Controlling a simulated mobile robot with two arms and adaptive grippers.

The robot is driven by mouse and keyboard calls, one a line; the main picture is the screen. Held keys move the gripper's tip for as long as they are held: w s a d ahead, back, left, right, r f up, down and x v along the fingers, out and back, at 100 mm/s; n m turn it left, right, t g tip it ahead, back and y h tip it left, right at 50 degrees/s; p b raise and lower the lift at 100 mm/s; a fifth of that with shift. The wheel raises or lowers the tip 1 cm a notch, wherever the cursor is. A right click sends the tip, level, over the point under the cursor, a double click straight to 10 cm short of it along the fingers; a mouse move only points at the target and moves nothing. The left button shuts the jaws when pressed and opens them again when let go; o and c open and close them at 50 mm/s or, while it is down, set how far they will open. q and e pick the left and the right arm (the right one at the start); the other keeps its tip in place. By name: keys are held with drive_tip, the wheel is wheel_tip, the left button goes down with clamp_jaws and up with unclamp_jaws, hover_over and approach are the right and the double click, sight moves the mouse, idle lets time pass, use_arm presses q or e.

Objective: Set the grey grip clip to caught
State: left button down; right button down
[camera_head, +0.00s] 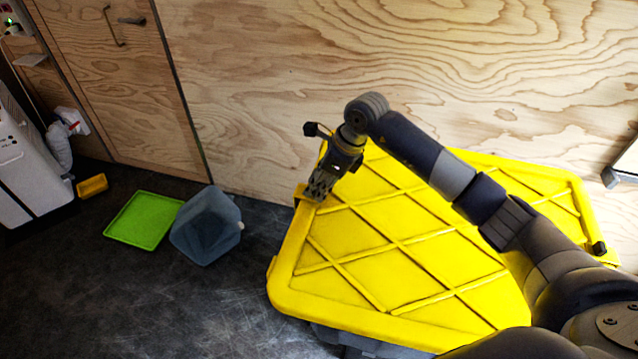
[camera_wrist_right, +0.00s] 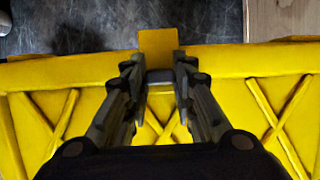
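A yellow lid (camera_head: 345,245) covers a grey box (camera_head: 360,342) on the floor. In the right wrist view a small dark grey piece (camera_wrist_right: 160,77), apparently the grey grip clip, sits at the lid's edge with a yellow tab (camera_wrist_right: 158,42) sticking outward beyond it. My right gripper (camera_head: 314,193) points down at the lid's left far corner area. In the right wrist view its fingers (camera_wrist_right: 160,65) stand apart, one on each side of the grey piece, which fills the gap. Whether they press on it is unclear. My left gripper is not in view.
A plywood wall (camera_head: 270,80) stands close behind the lid. A bluish bin (camera_head: 207,228), a green tray (camera_head: 143,221) and a small yellow box (camera_head: 91,186) are on the floor to the left. A dark fitting (camera_head: 599,248) is on the lid's right edge. The front left floor is clear.

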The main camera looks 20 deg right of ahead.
drive_tip(key=shift+s+d+f+b, duration=0.1)
drive_tip(key=shift+s+d+b, duration=0.05)
drive_tip(key=shift+d+b, duration=0.2)
drive_tip(key=shift+s+d, duration=0.25)
drive_tip(key=shift+d, duration=0.05)
drive_tip(key=c, duration=1.3)
unclamp_jaws()
drive_tip(key=shift+d+r, duration=0.2)
drive_tip(key=shift+r, duration=0.4)
drive_tip(key=v, duration=1.1)
drive_tip(key=shift+s, duration=0.2)
